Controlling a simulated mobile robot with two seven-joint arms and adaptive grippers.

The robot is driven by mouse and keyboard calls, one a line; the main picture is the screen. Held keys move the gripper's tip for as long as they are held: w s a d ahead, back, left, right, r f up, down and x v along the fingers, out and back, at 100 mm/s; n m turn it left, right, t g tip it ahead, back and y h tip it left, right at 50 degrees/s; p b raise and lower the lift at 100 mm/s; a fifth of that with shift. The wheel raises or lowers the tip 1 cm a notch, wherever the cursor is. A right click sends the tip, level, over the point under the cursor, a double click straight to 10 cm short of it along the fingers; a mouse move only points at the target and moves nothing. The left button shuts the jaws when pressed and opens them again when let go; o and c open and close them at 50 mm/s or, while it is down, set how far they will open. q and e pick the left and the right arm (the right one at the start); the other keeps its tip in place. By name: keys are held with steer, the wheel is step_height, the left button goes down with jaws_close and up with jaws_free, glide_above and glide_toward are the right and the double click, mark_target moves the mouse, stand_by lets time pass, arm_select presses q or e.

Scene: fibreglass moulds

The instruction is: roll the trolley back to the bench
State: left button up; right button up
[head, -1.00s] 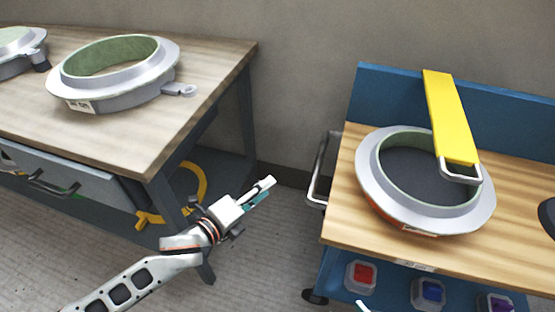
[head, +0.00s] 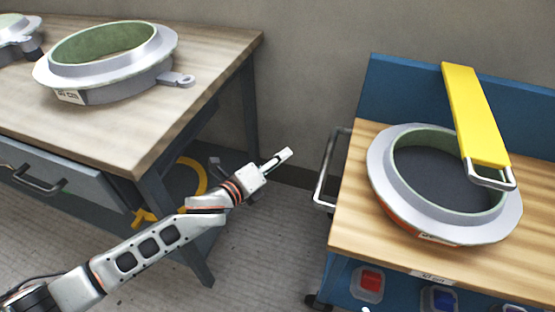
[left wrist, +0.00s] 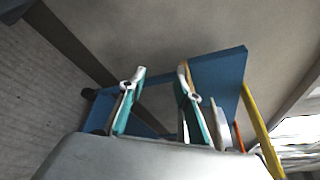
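The trolley (head: 350,237) is blue with a wooden top and a blue back panel, at the right of the head view. Its metal push handle (head: 322,180) is on its left side. The bench (head: 150,140), with a wooden top, stands at the left, with a floor gap between them. My left gripper (head: 287,155) is in that gap, left of the handle and apart from it. In the left wrist view its two fingers (left wrist: 163,75) are spread with nothing between them, and the trolley's blue body (left wrist: 220,75) is beyond. Only unclear slivers at the lower head-view edge may be my right gripper.
A ring mould (head: 395,200) lies on the trolley, with a yellow bar with a metal handle (head: 475,115) over it. Bins (head: 368,282) sit on the lower shelf. Another ring mould (head: 105,75) is on the bench. A yellow object (head: 195,175) is underneath. A wall stands behind.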

arm_select(q)
steer(key=shift+r, duration=0.1)
jaws_close()
jaws_free()
steer(key=v, duration=1.2)
steer(key=shift+s, duration=0.1)
